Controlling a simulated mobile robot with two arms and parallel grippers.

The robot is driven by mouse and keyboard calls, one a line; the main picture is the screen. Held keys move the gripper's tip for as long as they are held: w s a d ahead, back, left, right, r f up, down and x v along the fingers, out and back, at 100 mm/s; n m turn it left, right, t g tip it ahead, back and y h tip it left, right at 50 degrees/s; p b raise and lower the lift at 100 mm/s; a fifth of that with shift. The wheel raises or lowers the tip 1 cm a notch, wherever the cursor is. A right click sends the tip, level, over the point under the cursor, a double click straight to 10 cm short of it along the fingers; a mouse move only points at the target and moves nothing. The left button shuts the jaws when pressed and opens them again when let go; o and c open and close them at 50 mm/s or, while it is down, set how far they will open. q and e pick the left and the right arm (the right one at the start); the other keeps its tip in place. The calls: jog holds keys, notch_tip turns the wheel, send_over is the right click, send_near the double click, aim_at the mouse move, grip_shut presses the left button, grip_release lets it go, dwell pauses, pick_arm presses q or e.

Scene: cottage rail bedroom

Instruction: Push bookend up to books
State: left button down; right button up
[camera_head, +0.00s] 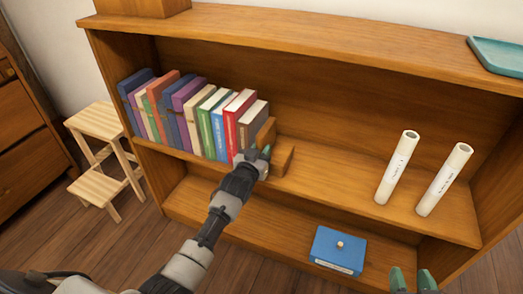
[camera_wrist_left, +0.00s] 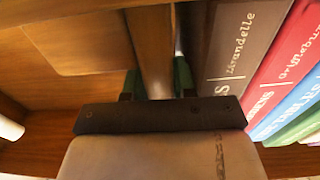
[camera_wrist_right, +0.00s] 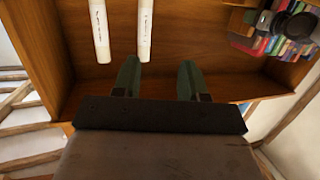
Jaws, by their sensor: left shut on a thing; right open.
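The wooden bookend (camera_head: 284,158) stands on the upper shelf at the right end of the row of books (camera_head: 190,118). Its upright plate is beside the brown end book (camera_head: 252,122). My left gripper (camera_head: 262,154) is shut on the bookend's upright part; in the left wrist view the plate (camera_wrist_left: 152,55) is between its green fingers, close to the brown book (camera_wrist_left: 238,50). A narrow gap seems to show between them; contact is hard to tell. My right gripper (camera_head: 413,280) is open and empty, low at the front right; its fingers show apart in the right wrist view (camera_wrist_right: 157,80).
Two white rolled tubes (camera_head: 397,167) (camera_head: 444,180) stand on the upper shelf's right side. A blue box (camera_head: 338,251) sits on the lower shelf. A teal tray (camera_head: 497,56) lies on top. A step stool (camera_head: 100,122) stands at the left. Shelf between bookend and tubes is clear.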

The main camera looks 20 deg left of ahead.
pick_arm(q)
jog(key=c, duration=0.8)
grip_release()
jog(key=shift+a, duration=0.25)
jog(key=shift+s, duration=0.1)
jog(key=shift+s+p, duration=1.65)
jog(key=shift+s, duration=3.65)
pick_arm(e)
jog(key=s+d+f+g+h, duration=0.2)
jog(key=s+d+f+g, duration=0.1)
jog(key=s+f+g, duration=0.4)
jog(key=shift+s+d+g+h, duration=0.3)
jog(key=shift+s+g, duration=0.4)
jog(key=shift+g, duration=0.2)
